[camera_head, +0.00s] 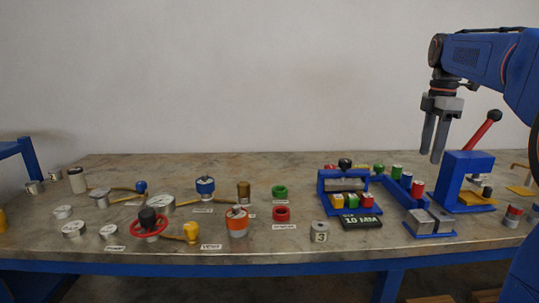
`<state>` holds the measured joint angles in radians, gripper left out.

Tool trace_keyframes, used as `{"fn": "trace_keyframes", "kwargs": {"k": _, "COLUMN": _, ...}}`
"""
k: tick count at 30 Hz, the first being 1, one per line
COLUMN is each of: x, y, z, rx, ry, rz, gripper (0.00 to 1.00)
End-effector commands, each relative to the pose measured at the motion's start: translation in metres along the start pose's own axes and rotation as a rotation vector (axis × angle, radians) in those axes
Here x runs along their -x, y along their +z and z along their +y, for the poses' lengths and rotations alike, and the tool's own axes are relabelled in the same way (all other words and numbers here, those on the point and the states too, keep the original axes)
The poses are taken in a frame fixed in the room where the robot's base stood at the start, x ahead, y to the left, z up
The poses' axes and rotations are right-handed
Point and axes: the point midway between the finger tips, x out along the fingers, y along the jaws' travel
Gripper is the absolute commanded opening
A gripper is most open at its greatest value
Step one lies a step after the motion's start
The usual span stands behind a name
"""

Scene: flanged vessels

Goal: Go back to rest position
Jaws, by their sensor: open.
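My gripper (434,157) hangs from my blue arm at the upper right, fingers pointing down. It is open and empty. It is in the air above the right part of the table (110,258), touching nothing that I can see.
A blue rack (321,186) holds small coloured blocks. Green and red cylinders stand near the press. Several flanged vessels, including an orange one (237,222) and a blue one (205,187), and a red handwheel (148,228) occupy the left and middle. The air above them is clear.

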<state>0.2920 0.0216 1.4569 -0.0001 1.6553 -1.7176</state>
Motion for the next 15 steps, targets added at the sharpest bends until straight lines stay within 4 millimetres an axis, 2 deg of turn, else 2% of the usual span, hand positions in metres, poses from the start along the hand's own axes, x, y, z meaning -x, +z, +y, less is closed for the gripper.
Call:
{"fn": "trace_keyframes", "kwargs": {"k": 8, "x": -0.006, "y": -0.013, "z": -0.02, "rx": -0.084, "ry": 0.024, "rz": -0.002, "gripper": 0.44}}
{"fn": "trace_keyframes", "kwargs": {"k": 15, "x": -0.017, "y": -0.029, "z": -0.048, "rx": -0.205, "ry": 0.059, "rz": 0.0, "gripper": 0.44}}
